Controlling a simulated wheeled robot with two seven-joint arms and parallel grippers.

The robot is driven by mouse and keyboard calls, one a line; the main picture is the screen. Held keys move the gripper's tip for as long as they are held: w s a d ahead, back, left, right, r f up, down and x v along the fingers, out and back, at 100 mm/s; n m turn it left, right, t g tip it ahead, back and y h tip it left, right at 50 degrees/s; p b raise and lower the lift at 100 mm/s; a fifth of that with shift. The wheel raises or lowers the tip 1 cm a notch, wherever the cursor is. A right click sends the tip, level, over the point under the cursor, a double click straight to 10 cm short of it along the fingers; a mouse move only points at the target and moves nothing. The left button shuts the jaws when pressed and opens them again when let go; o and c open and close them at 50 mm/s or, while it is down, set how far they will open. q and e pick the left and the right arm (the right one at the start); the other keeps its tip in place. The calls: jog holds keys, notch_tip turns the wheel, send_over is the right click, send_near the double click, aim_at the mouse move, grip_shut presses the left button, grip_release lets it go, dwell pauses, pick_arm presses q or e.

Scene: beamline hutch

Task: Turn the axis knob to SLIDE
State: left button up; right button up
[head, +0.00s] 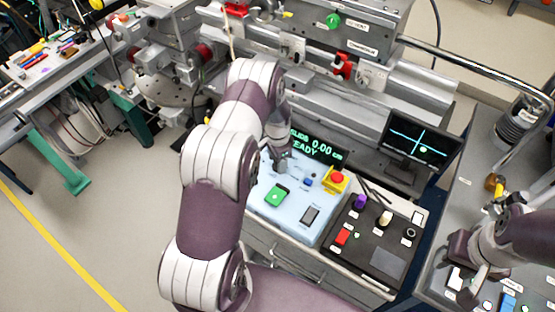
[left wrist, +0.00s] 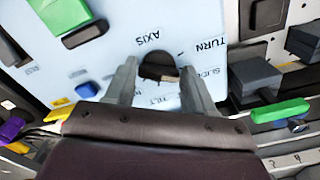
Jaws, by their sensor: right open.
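The axis knob (left wrist: 158,68) is a small dark knob on the light blue control panel (head: 262,195). The knob's pointer direction cannot be told. My right gripper (head: 470,268) is open and empty at the right, away from the panel.
A green-text display (head: 318,147) behind the panel reads 0.00 cm, its left part covered by my arm. A red stop button on yellow (head: 336,179), a green button (head: 277,195) and a black switch (head: 310,215) are nearby. A black control box (head: 375,240) stands to the right.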

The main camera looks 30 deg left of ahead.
pick_arm(q)
jog(key=shift+o, duration=1.2)
jog(key=shift+r, duration=0.3)
notch_tip(320, 180, up, 12)
jog(key=b, duration=0.2)
jog(key=shift+b, duration=0.35)
jog(key=shift+r, duration=0.1)
